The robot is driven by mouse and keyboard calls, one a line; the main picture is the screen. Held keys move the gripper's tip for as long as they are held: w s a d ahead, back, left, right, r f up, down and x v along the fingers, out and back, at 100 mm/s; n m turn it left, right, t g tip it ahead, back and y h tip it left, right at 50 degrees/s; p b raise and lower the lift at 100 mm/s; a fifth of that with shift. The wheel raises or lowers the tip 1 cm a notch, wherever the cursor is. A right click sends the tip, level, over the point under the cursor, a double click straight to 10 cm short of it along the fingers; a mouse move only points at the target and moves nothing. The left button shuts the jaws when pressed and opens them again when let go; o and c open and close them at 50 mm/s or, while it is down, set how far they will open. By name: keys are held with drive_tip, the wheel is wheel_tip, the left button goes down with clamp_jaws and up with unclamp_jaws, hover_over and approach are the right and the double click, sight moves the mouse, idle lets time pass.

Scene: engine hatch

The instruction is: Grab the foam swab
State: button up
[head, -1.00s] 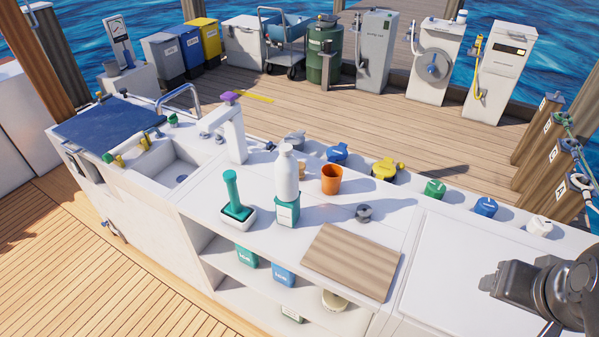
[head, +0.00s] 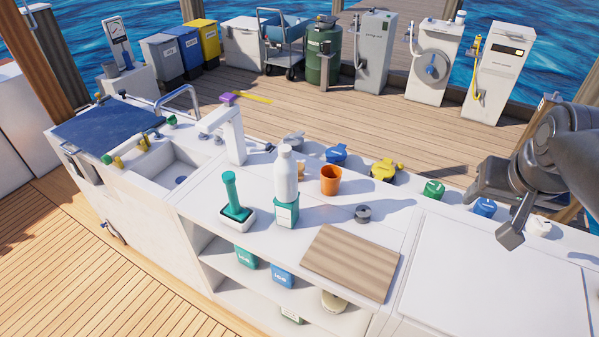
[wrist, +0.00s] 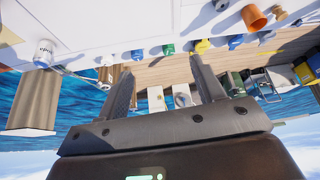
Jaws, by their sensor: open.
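No thing is clearly marked as the foam swab. I cannot tell which is the swab. My gripper (head: 490,217) is above the counter's right end, far from both. In the wrist view my gripper (wrist: 161,65) is open and empty between its fingers.
A white bottle (head: 287,175), teal box (head: 286,213), orange cup (head: 331,180) and wooden board (head: 350,262) are on the counter. A tap (head: 234,140) stands at the sink. Coloured caps line the back edge, including a green one (head: 434,188).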

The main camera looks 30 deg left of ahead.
drive_tip(key=w+a+n, duration=0.2)
drive_tip(key=w+a, duration=1)
drive_tip(key=w, duration=0.1)
drive_tip(key=n+g+y, duration=0.2)
drive_tip(key=n, duration=0.1)
hover_over(299, 168)
wheel_tip(299, 168, down, 25)
drive_tip(key=shift+w+d+f, duration=0.1)
drive_tip(key=shift+d, duration=0.05)
drive_tip(key=shift+a+f, duration=0.2)
drive_tip(key=shift+f, duration=0.35)
wheel_tip(299, 168, down, 4)
drive_tip(key=shift+f, duration=0.25)
drive_tip(key=shift+s+d+x, duration=0.1)
drive_tip(key=shift+x, duration=1.05)
drive_tip(key=shift+s+d+x, duration=0.1)
drive_tip(key=shift+d+x, duration=0.05)
drive_tip(key=shift+x, duration=1)
drive_tip(key=shift+c, duration=0.5)
